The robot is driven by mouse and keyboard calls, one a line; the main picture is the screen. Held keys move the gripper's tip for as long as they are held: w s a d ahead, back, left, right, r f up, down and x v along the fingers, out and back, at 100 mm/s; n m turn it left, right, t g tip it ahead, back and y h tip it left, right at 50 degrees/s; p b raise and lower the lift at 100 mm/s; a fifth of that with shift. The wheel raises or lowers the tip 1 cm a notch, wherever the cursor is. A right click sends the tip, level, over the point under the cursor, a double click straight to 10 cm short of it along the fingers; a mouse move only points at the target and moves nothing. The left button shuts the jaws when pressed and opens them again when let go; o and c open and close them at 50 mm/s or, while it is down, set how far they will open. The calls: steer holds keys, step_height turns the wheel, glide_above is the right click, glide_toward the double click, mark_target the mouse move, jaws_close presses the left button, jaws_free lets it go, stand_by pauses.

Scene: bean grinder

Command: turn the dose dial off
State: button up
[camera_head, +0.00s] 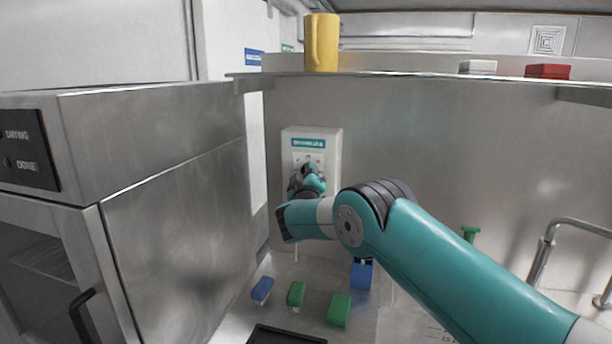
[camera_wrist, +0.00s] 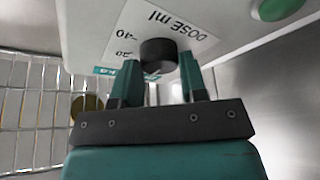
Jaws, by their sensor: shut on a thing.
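The dose dial (camera_wrist: 158,52) is a dark round knob on a white plate marked "DOSE ml", with numbers around it, in the wrist view. My gripper (camera_wrist: 160,68) is shut on the dial, one teal finger on each side of it. In the head view, the white box (camera_head: 333,152) with a teal label hangs on the steel back wall, and my gripper (camera_head: 307,180) is at its front. My gripper hides the dial there. I cannot tell which mark the dial points at. A green round button (camera_wrist: 279,6) sits on the box's face in the wrist view.
A steel machine (camera_head: 170,190) stands close on the left. A shelf (camera_head: 420,78) above the box holds a yellow jug (camera_head: 321,45).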

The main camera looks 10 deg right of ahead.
steer(key=shift+r, duration=0.1)
steer(key=shift+r+n+g+y+p, duration=0.15)
steer(key=shift+n+g+p, duration=0.75)
steer(key=shift+n, duration=2.15)
steer(key=shift+r+n+g+y+p, duration=0.15)
steer(key=shift+n+g+p, duration=0.35)
steer(key=shift+n+g, duration=1.7)
steer(key=shift+n+g+y+p, duration=0.2)
steer(key=shift+n+p, duration=0.5)
steer(key=shift+n, duration=3.25)
steer(key=o, duration=0.9)
